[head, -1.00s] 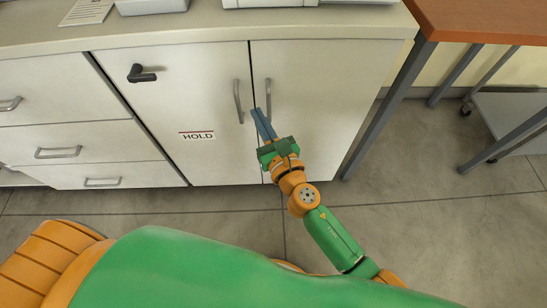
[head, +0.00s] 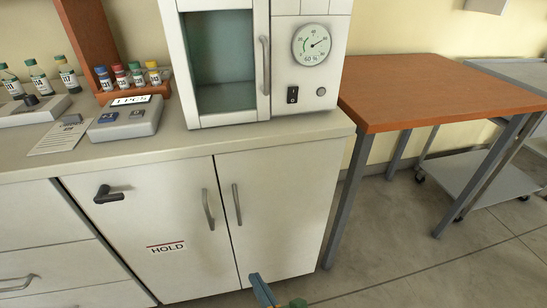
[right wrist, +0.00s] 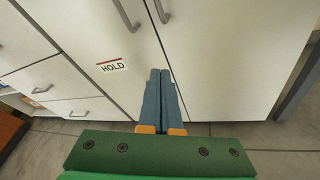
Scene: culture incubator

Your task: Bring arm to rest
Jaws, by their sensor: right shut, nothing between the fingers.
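My right gripper (head: 262,290) shows at the bottom edge of the head view, low in front of the cabinet's right door (head: 285,215). Its blue fingers are together with nothing between them. In the right wrist view the shut fingers (right wrist: 161,95) point at the cabinet front, near the seam between the two doors and below the bar handles (right wrist: 128,18). Most of the right arm is out of the head view. My left gripper is not in view.
The incubator (head: 222,65), with a glass window and a dial, stands on the counter (head: 185,155). Several capped bottles (head: 130,75) stand left of it. A "HOLD" label (head: 167,248) is on the left door. An orange-topped table (head: 430,85) stands at right, with open floor (head: 400,260) before it.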

